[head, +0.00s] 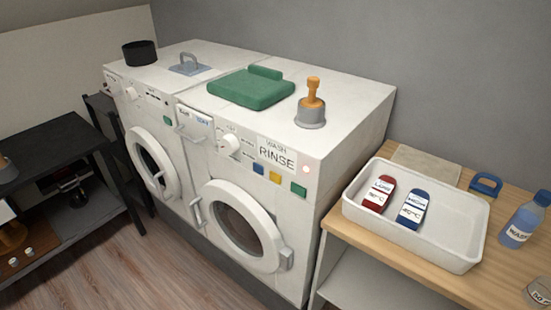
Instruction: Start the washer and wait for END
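The washer (345,145) is the right of two white front-loading machines. Its round door (212,203) appears shut, with a dark window. The display panel (277,153) reads "WASH" over a larger "RINSE"; END does not show. A small pale pink lamp (306,169) is right of the panel. Below the panel are a blue button (258,168), a yellow button (275,177) and a green button (298,189). A white knob (229,145) and a labelled drawer front (194,124) are to the left. Neither of my grippers is in view.
A green folded item (250,90) and an orange-handled grey tool (312,105) are on the washer. A white tray (455,246) with red and blue labelled tags stands on the wooden table (390,262), near a blue bottle (523,222). Dark shelving (55,145) stands left; floor (130,265) is clear.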

